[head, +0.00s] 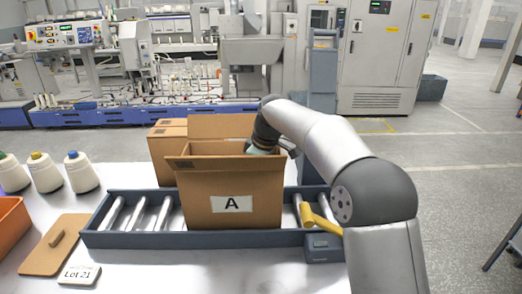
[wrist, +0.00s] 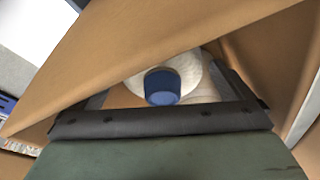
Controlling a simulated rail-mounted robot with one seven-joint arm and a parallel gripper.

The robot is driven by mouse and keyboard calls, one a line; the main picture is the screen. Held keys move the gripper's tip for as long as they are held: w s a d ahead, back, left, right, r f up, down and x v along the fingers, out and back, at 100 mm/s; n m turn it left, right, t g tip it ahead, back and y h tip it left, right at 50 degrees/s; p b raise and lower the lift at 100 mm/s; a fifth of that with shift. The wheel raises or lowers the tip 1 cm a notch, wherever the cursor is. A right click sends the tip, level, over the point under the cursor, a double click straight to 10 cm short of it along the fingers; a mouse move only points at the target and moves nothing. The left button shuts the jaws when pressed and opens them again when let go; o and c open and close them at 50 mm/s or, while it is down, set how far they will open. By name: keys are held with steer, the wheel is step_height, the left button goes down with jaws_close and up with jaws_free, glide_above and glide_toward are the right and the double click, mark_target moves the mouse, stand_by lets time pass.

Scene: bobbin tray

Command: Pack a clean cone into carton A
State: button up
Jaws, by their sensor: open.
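Carton A (head: 232,215) is an open brown box with an "A" label, standing upright on the roller conveyor. My gripper (head: 262,150) reaches in over its open top from the right; its fingertips are hidden by the carton in the head view. In the wrist view my gripper (wrist: 160,118) is open inside the carton, between its brown walls. A white cone with a blue tip (wrist: 162,87) shows just beyond the gripper's dark frame, inside the carton. Three white cones stand at the left, with green (head: 10,173), yellow (head: 45,172) and blue (head: 80,172) tips.
The conveyor (head: 130,238) has dark rails and bare rollers on both sides of the carton. A second brown carton (head: 165,150) stands behind. An orange bin (head: 12,225), a brown board (head: 55,245) and a "Lot 21" card (head: 80,275) lie at the left. A yellow handle (head: 318,220) sits at the conveyor's right end.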

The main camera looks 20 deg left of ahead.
steer(key=p+v, duration=0.1)
steer(key=v, duration=1.5)
steer(key=shift+r, duration=0.25)
steer(key=shift+d, duration=0.15)
steer(key=s+d+f+m+t+b, duration=0.1)
steer(key=s+d+f+m+t, duration=0.1)
steer(key=d+m, duration=0.35)
steer(key=s+d+f+m+t, duration=0.1)
steer(key=s+d+f+m, duration=0.1)
steer(key=d, duration=0.7)
steer(key=s+d+f+m+g+h, duration=0.1)
steer(key=s+d+f+m, duration=0.2)
steer(key=s, duration=0.6)
steer(key=s+d+f+m+g+h+p, duration=0.1)
steer(key=s+d+f+m, duration=0.1)
steer(key=s+d+f, duration=0.6)
steer(key=s+d+f+m+g+h, duration=0.1)
steer(key=s+d+f+m, duration=0.2)
steer(key=s, duration=0.8)
step_height(320, 180, down, 3)
steer(key=d, duration=0.2)
steer(key=shift+d+m, duration=0.3)
steer(key=shift+m, duration=0.05)
steer(key=shift+s, duration=0.1)
